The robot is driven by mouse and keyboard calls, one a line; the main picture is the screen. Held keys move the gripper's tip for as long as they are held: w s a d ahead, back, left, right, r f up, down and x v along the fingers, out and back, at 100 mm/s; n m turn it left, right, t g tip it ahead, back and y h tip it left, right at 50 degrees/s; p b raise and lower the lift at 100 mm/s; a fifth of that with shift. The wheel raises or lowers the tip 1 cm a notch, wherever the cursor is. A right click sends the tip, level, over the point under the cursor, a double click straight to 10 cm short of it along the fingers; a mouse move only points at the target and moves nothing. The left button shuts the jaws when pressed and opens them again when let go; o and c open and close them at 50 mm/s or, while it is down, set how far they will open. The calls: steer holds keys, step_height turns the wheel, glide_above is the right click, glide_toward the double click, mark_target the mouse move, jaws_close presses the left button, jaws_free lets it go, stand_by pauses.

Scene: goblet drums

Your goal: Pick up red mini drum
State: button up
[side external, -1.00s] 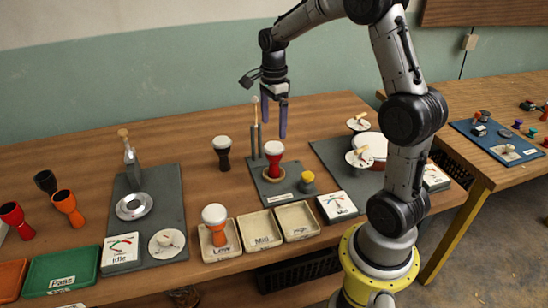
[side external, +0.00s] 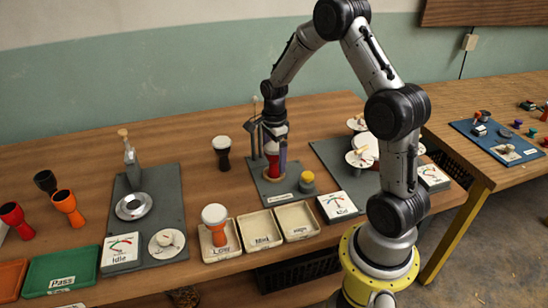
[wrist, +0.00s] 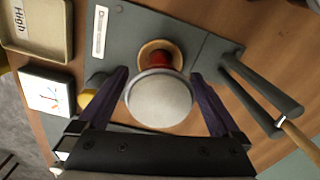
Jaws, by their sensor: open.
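The red mini drum (side external: 272,166) stands upright on a round wooden base on a dark grey board. In the wrist view its pale drumhead (wrist: 159,99) lies between my two fingers, with a bit of red body (wrist: 160,57) beyond it. My gripper (side external: 273,160) has come down over the drum and hides its top in the side view. In the wrist view my gripper (wrist: 163,90) is open, with one purple finger on each side of the drum and a visible gap to each.
Beside the drum stand a mallet in a dark stand (side external: 254,140) and a yellow-topped knob (side external: 307,179). A black drum (side external: 222,152) is to the left. The Low, Mid and High trays (side external: 262,229) lie in front, an orange drum (side external: 214,226) in the Low one.

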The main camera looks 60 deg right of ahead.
steer(key=shift+f, duration=0.75)
steer(key=c, duration=1.5)
steer(key=shift+r, duration=0.1)
steer(key=shift+r, duration=0.1)
